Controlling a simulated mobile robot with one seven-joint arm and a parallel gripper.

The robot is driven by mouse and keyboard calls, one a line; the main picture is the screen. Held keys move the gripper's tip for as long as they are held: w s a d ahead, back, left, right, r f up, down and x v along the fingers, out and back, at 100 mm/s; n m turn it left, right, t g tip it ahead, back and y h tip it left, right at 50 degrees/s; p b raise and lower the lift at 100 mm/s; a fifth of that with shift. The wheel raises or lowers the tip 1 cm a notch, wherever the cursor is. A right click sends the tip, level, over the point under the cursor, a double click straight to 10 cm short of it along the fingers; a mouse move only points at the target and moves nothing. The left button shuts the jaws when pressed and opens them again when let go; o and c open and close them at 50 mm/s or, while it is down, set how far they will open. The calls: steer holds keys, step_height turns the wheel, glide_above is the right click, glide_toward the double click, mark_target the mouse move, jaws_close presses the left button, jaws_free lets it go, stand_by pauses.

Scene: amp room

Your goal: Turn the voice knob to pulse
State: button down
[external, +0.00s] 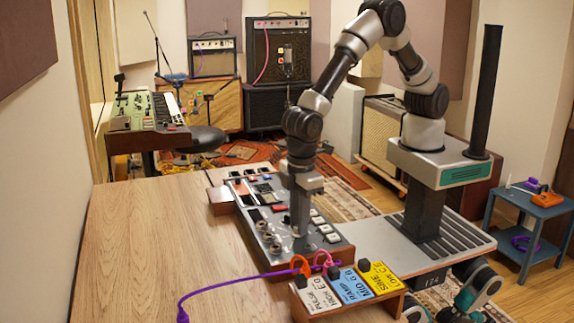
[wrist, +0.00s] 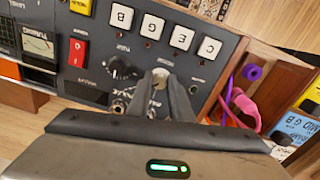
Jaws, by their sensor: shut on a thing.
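The grey control panel (external: 335,245) lies on the wooden table, and my gripper (external: 300,232) points down onto its near part. In the wrist view my gripper (wrist: 160,90) has its two fingers closed around a knob with a pale top (wrist: 160,77). The fingers hide the knob's sides and most of the markings around it. A black knob with a dial (wrist: 122,68) sits just left of it in the wrist view. The lettering is upside down and too small to read surely, so I cannot tell which setting the held knob points to.
White lettered buttons (wrist: 182,37), a red switch (wrist: 77,52) and a meter (wrist: 38,45) are near the knobs. A wooden rack with label cards (external: 352,287) and coloured cables stands at the panel's near end. A purple cable (external: 235,279) crosses the table; its left side is clear.

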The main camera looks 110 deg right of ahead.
stand_by(0.4)
steer(key=c, duration=1.6)
jaws_free()
steer(key=r, duration=0.5)
steer(key=r+p, duration=0.1)
steer(key=r, duration=0.5)
steer(key=r+p, duration=0.1)
steer(key=r, duration=0.5)
steer(key=shift+a+r, duration=0.25)
steer(key=shift+a, duration=0.05)
